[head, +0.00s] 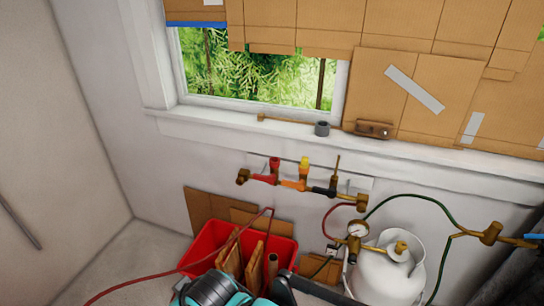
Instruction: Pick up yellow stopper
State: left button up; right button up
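The yellow stopper (303,167) stands upright in the middle of a row of fittings on the white wall below the window sill. It sits on an orange fitting (295,185), between a red upright piece (274,166) on its left and a thin brown rod (337,168) rising from a black fitting (325,190) on its right. Nothing covers its front.
A grey ring-shaped piece (321,129) and a brown block (373,129) rest on the sill (230,125). Below stand a red bin (205,245) with wooden pieces and a white gas tank (385,280) with a gauge (358,229). Red (150,281) and green (444,270) hoses run nearby.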

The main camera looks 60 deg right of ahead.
aim_at(304, 164)
jog(key=z, duration=2.15)
